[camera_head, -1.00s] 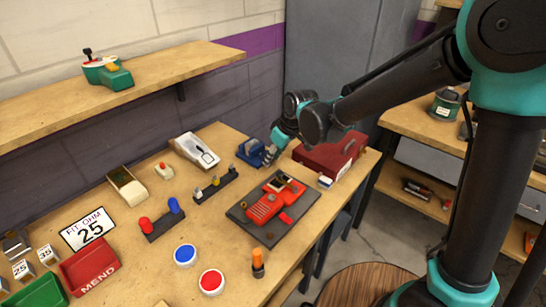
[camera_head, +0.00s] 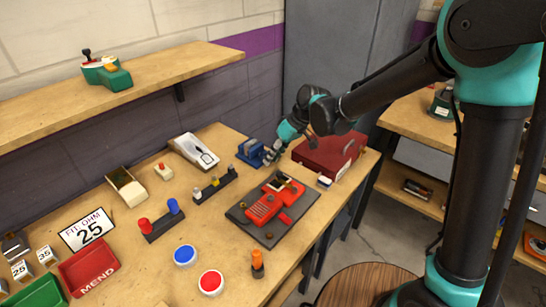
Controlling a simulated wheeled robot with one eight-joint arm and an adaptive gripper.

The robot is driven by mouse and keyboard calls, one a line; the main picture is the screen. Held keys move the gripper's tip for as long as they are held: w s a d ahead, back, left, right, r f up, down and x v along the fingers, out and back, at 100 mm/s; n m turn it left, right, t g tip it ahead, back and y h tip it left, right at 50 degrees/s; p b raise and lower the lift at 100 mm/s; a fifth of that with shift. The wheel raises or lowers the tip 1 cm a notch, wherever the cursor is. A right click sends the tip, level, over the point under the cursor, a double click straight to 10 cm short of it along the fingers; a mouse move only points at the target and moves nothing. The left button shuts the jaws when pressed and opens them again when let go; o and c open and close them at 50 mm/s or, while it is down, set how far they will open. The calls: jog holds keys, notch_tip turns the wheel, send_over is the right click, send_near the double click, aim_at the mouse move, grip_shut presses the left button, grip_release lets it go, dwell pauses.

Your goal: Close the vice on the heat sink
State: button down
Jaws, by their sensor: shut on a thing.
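The blue vice (camera_head: 251,152) stands near the back of the bench, left of the dark red box. My gripper (camera_head: 271,156) is at the vice's right end, pointing down and left. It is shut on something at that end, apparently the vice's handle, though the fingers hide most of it. I cannot make out the heat sink or the gap between the vice jaws at this size.
A dark red box (camera_head: 328,154) stands right of my gripper. A black rack (camera_head: 216,187) and a white device (camera_head: 194,149) are to the left. The bench's right edge is close.

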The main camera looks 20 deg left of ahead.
jog(key=c, duration=1.2)
grip_release()
jog(key=v, duration=1.2)
jog(key=w+d+f+m+t, duration=0.1)
jog(key=d+f+m, duration=0.1)
jog(key=d, duration=0.4)
jog(key=w+d+f+m+t, duration=0.1)
jog(key=w+d+m, duration=0.1)
jog(key=d, duration=0.5)
jog(key=s+d+f+m+t+h, duration=0.1)
jog(key=s+d+f+m, duration=0.2)
jog(key=d, duration=0.7)
jog(key=s+d+f+m+t+h, duration=0.1)
jog(key=s+d+f+m+h, duration=0.1)
jog(key=d, duration=0.8)
jog(key=s+d+f+m+t+h, duration=0.1)
jog(key=s+d+f+m, duration=0.4)
jog(key=d, duration=0.5)
jog(key=shift+s+d+f+t+h, duration=0.1)
jog(key=shift+f+t+h, duration=0.1)
jog(key=shift+f+h, duration=0.15)
jog(key=shift+s+d+f+t+h, duration=0.15)
jog(key=shift+f+t+h, duration=0.1)
jog(key=shift+f, duration=0.15)
